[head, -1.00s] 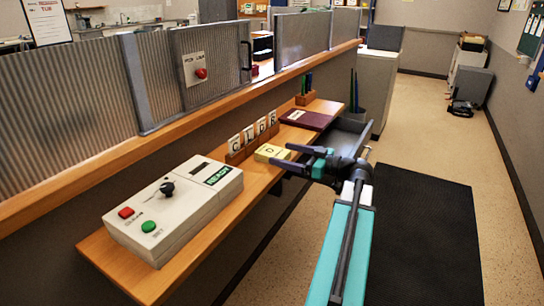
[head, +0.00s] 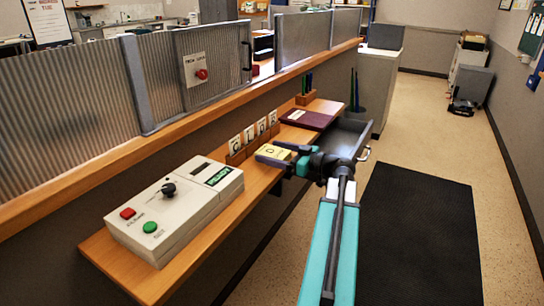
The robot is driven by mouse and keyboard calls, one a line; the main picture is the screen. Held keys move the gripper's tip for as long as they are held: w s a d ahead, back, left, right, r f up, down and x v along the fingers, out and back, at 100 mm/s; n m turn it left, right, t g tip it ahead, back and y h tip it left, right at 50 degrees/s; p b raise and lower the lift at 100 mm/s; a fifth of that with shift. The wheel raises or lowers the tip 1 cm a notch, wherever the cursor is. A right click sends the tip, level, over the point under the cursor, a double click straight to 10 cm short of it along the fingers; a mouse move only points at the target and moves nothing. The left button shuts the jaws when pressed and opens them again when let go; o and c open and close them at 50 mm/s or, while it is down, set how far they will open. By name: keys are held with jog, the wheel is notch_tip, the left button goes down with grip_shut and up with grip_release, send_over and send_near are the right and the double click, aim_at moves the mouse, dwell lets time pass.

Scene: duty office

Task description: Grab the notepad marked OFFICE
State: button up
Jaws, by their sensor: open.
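No lettering that reads OFFICE is legible in the head view. A small yellow block or pad (head: 277,152) with one dark letter, perhaps D or O, lies on the wooden shelf; I cannot tell if it is the notepad. My gripper (head: 268,155) is open at this yellow piece, its dark fingers on either side and partly hiding it. Whether they touch it is unclear. A dark red book or folder (head: 306,120) with a pale label lies farther along the shelf; its label is too small to read.
A rack of letter cards (head: 254,137) stands behind the yellow piece. A control box (head: 175,210) with red and green buttons sits at the shelf's near end. An open dark drawer (head: 345,137) juts out right of the shelf. A pen holder (head: 306,98) stands at the back.

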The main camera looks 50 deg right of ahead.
aim_at(273, 152)
dwell(0.5)
jog(key=c, duration=1.2)
jog(key=shift+c, duration=0.2)
jog(key=shift+r, duration=0.1)
jog(key=shift+r, duration=1.65)
jog(key=s+a+b, duration=0.3)
jog(key=s, duration=0.8)
jog(key=shift+r, duration=0.35)
